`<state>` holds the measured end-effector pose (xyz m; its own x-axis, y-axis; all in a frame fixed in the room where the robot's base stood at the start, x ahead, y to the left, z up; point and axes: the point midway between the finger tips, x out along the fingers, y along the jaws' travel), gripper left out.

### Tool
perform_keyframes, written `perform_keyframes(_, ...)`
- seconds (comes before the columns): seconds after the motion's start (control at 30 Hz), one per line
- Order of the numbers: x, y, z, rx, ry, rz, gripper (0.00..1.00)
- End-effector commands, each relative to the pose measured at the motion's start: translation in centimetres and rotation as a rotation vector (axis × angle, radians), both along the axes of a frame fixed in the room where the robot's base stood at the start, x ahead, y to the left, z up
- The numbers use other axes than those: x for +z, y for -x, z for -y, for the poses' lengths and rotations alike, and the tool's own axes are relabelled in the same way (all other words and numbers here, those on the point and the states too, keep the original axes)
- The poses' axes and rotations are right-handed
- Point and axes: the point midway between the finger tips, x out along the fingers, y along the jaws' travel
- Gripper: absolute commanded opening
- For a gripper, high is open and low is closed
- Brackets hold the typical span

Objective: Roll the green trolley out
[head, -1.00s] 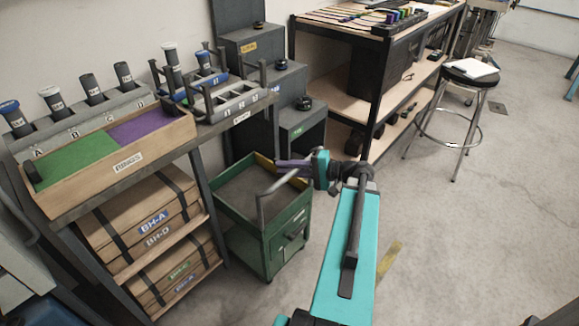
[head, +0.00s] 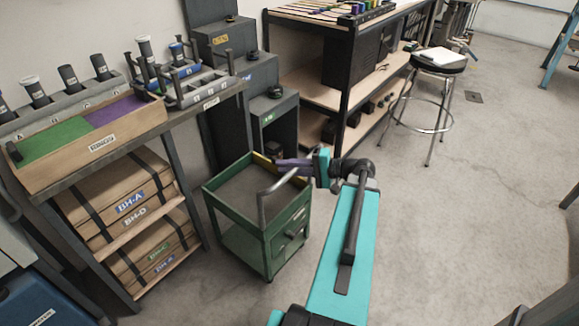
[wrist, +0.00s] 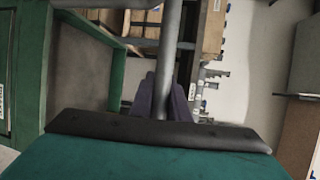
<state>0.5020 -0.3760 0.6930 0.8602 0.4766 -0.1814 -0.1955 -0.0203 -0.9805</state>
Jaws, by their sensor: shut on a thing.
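The green trolley (head: 280,226) stands on the floor just right of the shelf rack in the head view. It has an open top tray, a lower shelf and a drawer front. Its grey bar handle (head: 262,208) rises at the near side. My gripper (head: 282,166) is at the top of this handle, and its purple fingers are shut on it. In the wrist view the handle bar (wrist: 168,60) runs down between the fingers (wrist: 160,100). The trolley's green frame shows at the left there. The trolley's far wheels are hidden.
The shelf rack (head: 170,190) with boxes stands close left of the trolley. Dark stepped cabinets (head: 262,75) are behind it. A workbench (head: 345,90) stands behind right, with a stool (head: 440,62) beyond. The floor (head: 440,240) at right is clear.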

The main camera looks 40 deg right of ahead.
Motion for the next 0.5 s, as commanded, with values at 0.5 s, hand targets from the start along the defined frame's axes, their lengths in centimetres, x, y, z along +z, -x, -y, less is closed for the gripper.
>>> perform_keyframes(0.5, 0.07, 0.72, 0.67, -0.006, -0.002, 0.002, 0.31)
